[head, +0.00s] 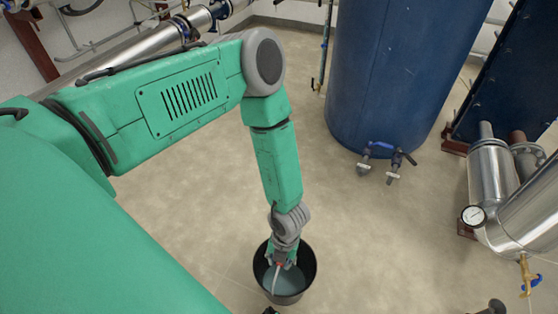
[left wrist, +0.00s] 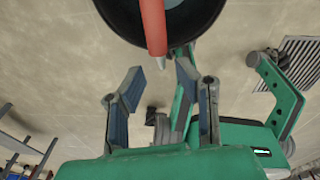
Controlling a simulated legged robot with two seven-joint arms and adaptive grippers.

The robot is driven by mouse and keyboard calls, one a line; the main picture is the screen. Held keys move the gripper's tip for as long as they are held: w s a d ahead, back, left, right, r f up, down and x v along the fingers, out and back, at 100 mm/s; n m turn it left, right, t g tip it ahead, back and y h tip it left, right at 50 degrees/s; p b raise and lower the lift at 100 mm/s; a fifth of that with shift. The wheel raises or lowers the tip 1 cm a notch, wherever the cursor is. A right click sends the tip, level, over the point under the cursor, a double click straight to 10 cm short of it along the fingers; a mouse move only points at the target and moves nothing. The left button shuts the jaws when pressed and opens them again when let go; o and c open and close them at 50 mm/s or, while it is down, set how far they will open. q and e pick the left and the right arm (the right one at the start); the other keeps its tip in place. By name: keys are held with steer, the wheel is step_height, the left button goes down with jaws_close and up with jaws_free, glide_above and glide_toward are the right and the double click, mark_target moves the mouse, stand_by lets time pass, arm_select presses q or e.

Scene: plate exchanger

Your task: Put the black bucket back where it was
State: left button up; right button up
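The black bucket (head: 312,275) stands on the floor at the lower middle of the head view, with a grey-blue inside. Its rim also shows at the top of the left wrist view (left wrist: 215,15). Its handle has a red grip (left wrist: 153,22). My left gripper (head: 283,262) reaches down over the bucket, and its fingers partly hide the grip there. In the left wrist view my left gripper (left wrist: 158,68) has its two fingers spread apart. The end of the red grip shows just beyond and between the fingertips, and no finger visibly closes on it.
A large blue tank (head: 395,70) with valves (head: 382,160) low on its front stands at the back right. Silver pipes with a pressure gauge (head: 473,216) are at the right. More pipes (head: 150,45) run along the back left. The floor (head: 390,240) around the bucket is clear.

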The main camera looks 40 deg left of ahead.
arm_select(q)
steer(key=r, duration=0.2)
steer(key=r+p, duration=0.1)
steer(key=r, duration=0.3)
steer(key=shift+w+p, duration=0.3)
steer(key=shift+w, duration=0.05)
stand_by(1.0)
